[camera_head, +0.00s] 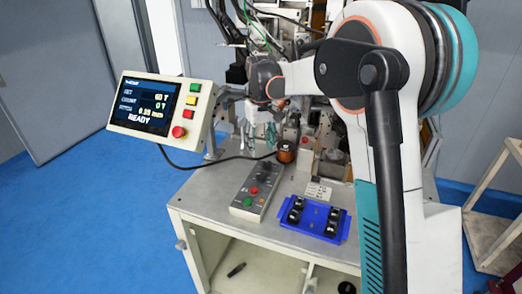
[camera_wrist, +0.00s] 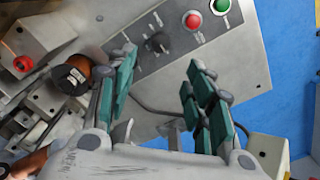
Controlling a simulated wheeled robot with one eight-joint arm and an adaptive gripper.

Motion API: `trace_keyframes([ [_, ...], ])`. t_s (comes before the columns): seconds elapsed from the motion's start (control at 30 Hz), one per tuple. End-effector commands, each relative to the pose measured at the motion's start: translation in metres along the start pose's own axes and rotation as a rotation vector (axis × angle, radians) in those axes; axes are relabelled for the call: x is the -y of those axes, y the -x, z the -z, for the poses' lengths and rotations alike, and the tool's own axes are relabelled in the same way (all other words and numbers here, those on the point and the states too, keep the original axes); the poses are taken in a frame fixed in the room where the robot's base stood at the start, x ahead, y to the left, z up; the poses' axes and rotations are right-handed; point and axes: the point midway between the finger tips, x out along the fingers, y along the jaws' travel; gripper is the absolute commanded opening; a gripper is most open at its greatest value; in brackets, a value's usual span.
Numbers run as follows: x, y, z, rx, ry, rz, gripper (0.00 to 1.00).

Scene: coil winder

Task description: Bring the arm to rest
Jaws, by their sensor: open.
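My gripper (camera_head: 263,137) is above the back part of the machine's worktop in the head view, partly hidden among the machine parts behind it. In the wrist view my gripper (camera_wrist: 160,82) has its two teal-padded fingers spread apart with nothing between them. My arm reaches in from the right side of the head view and bends down toward the machine. A copper-coloured wire spool (camera_head: 287,150) stands close to the right of the gripper. The spool (camera_wrist: 74,72) also shows left of the fingers in the wrist view; I cannot tell the exact gap.
A grey button box (camera_head: 246,202) lies on the worktop (camera_head: 212,190). A blue tray (camera_head: 316,215) with several black parts lies to its right. A screen panel (camera_head: 145,105) reading READY stands at the left. A trolley frame (camera_head: 489,212) stands at the right. Blue floor (camera_head: 90,220) is clear at left.

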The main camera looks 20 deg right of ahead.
Motion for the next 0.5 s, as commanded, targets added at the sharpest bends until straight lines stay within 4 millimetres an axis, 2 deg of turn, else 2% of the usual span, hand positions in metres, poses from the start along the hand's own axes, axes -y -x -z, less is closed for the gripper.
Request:
trace_keyframes([
  [0.33, 0.000, 0.002, -0.003, -0.004, -0.001, -0.001, 0.48],
  [0.5, 0.004, 0.018, -0.025, -0.046, -0.011, -0.007, 0.48],
])
